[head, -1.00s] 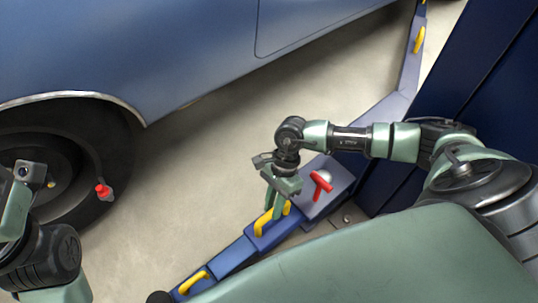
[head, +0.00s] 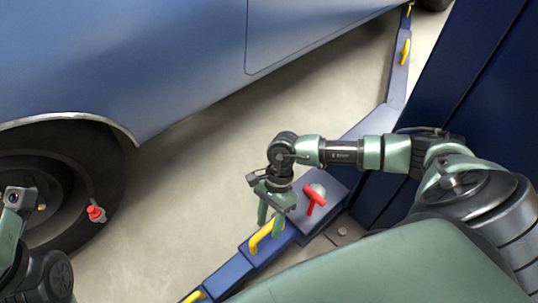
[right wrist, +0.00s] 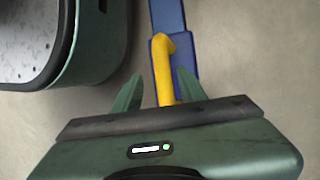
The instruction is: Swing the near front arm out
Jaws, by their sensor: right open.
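The near front arm (head: 228,272) is a blue beam running from a pivot block by the blue post down to the lower left. A yellow handle (head: 262,238) stands on it, and a red T-shaped handle (head: 314,200) sits on the pivot block. My right gripper (head: 270,216) is open just above the yellow handle. In the right wrist view the yellow handle (right wrist: 164,70) lies between the two green fingers (right wrist: 157,92), with gaps on both sides. My left arm shows at the left edge; its fingertips are not clear.
A blue car (head: 150,60) fills the upper left, its front wheel (head: 60,180) low at left with a red-capped part (head: 96,213). The blue post (head: 450,90) stands at right. A second arm (head: 398,80) reaches toward the top. Concrete floor between is clear.

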